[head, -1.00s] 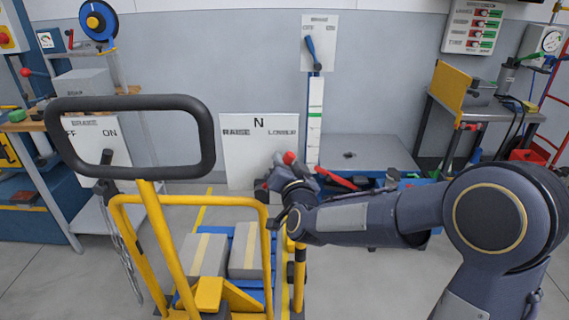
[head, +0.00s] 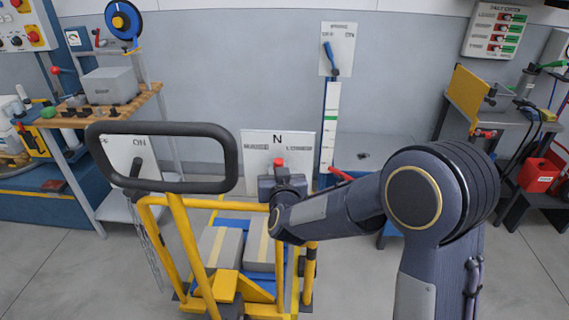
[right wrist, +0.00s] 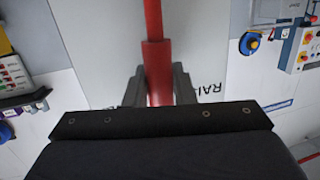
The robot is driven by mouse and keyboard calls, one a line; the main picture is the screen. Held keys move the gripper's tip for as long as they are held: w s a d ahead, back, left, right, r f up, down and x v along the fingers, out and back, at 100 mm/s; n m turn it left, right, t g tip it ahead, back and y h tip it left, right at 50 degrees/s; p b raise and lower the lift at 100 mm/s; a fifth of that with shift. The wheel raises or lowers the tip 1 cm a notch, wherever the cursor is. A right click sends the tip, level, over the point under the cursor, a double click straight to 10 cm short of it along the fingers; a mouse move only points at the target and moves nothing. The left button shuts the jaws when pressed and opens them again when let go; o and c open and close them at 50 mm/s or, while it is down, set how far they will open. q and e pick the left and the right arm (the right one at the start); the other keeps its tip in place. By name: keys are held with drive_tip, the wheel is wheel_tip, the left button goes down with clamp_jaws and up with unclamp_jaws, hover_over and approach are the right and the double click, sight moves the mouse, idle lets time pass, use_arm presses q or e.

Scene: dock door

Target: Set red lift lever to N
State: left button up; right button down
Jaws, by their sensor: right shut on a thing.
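The white lift panel (head: 301,168) stands behind the yellow cart, with N at its top centre, RAISE at left and LOWER at right. The red lift lever (head: 279,162) shows only its red end in the head view, just below the N. My right gripper (head: 281,176) is at this lever, its fingers mostly hidden by the wrist. In the right wrist view, my right gripper (right wrist: 158,88) is shut around the thick red grip of the lever (right wrist: 157,70), one dark finger on each side. The lever's lower part is hidden. My left gripper is out of view.
The yellow cart (head: 172,215) with a black loop handle and grey boxes stands front left of the panel. A white ON/OFF panel (head: 122,152) is behind the handle. A blue lever board (head: 338,50) is on the wall. A workbench (head: 515,118) stands at right.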

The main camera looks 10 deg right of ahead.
drive_tip(key=shift+a, duration=0.2)
idle(0.4)
drive_tip(key=c, duration=1.2)
unclamp_jaws()
drive_tip(key=shift+w, duration=0.1)
drive_tip(key=shift+c, duration=0.2)
drive_tip(key=s+r, duration=0.1)
drive_tip(key=s, duration=0.6)
drive_tip(key=shift+s+a, duration=0.35)
drive_tip(key=shift+s, duration=0.05)
